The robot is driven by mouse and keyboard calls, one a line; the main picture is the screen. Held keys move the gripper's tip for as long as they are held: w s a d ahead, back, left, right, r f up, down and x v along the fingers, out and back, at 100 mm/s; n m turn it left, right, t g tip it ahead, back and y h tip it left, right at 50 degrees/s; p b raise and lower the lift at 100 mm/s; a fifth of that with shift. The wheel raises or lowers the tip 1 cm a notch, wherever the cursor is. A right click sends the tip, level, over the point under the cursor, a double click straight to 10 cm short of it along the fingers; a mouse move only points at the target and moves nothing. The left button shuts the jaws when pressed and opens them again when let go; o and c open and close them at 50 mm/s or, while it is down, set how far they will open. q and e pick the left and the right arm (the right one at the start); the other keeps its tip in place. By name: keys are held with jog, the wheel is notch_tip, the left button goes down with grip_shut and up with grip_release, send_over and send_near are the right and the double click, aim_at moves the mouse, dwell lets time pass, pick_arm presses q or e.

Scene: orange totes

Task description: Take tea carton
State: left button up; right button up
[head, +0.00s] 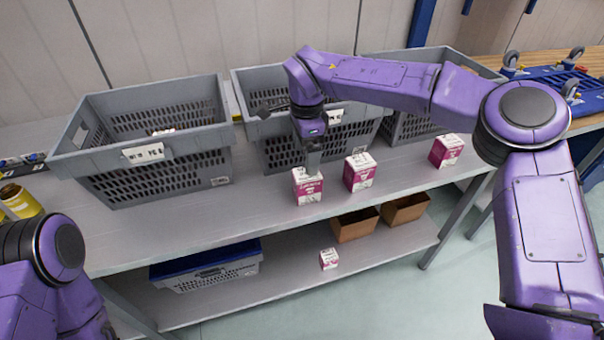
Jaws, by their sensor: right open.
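A white and magenta tea carton (308,189) stands upright near the front edge of the grey table (240,198). My right gripper (311,165) points down right at the top of this carton, open; its fingertips are small, and I cannot tell whether they touch it. A second similar carton (360,172) stands just to the right, and a third (446,151) further right. Another small carton (328,259) is on the lower shelf. My left arm shows at the lower left, but its gripper is out of view.
Grey perforated crates stand behind the cartons: one at the left (190,165), one in the middle (283,152), one at the right (402,128). Brown boxes (354,228) and a blue-lidded crate (212,274) are on the lower shelf. A yellow can (20,203) is at the left.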

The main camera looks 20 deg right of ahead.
aim_at(307, 181)
jog(key=f, duration=0.2)
jog(key=s+f, duration=0.1)
jog(key=shift+f+p, duration=0.35)
jog(key=shift+f, duration=0.05)
jog(key=f, duration=0.1)
jog(key=f+p, duration=0.1)
jog(key=f, duration=0.1)
jog(key=f+p, duration=0.1)
jog(key=f, duration=0.1)
jog(key=shift+w+d+f, duration=0.15)
jog(key=shift+w+d, duration=0.05)
jog(key=shift+w, duration=0.2)
jog(key=shift+f, duration=0.25)
pick_arm(q)
jog(key=r, duration=0.2)
jog(key=shift+s+r, duration=0.25)
jog(key=shift+r, duration=0.1)
pick_arm(e)
jog(key=c, duration=1.2)
